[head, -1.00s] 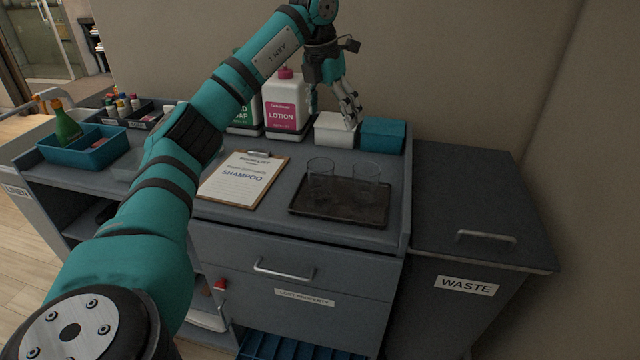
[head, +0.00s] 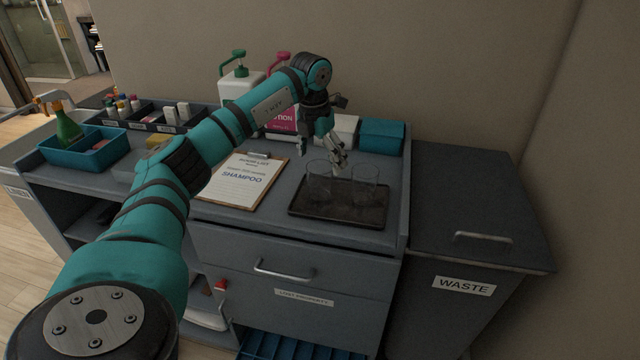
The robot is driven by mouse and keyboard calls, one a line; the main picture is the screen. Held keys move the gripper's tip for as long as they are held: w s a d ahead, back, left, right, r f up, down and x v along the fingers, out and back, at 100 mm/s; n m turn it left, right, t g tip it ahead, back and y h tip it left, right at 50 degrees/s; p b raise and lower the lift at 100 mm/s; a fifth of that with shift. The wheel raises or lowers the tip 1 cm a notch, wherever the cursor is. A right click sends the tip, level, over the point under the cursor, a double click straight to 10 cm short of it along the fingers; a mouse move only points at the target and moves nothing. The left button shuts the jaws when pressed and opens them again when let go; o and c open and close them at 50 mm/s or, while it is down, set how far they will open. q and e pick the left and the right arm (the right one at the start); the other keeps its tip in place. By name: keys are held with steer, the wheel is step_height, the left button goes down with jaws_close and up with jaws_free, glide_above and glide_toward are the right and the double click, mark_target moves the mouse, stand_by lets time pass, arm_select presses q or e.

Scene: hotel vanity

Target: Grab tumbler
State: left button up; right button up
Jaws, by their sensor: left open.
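Two clear glass tumblers stand upright on a dark tray (head: 340,217) on the cart top. One is the left tumbler (head: 318,186); the other is the right tumbler (head: 364,187). My left gripper (head: 320,158) points down with its fingers apart and empty. It is just above and behind the tumblers, its fingertips near their rims in the picture. I cannot tell whether it touches either one. My right gripper does not show.
A clipboard (head: 243,182) lies left of the tray. Behind the gripper stand a pink-labelled lotion bottle (head: 281,120), a white box (head: 346,130) and a teal box (head: 382,136). A waste bin (head: 470,200) stands to the right, its lid clear. A wall closes the back.

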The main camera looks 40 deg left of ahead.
mark_target(320, 170)
arm_select(q)
step_height(320, 170, down, 4)
steer(key=shift+s+r+p, duration=0.15)
steer(key=shift+p, duration=0.35)
steer(key=shift+f, duration=0.3)
steer(key=shift+c, duration=0.5)
steer(key=c, duration=1.3)
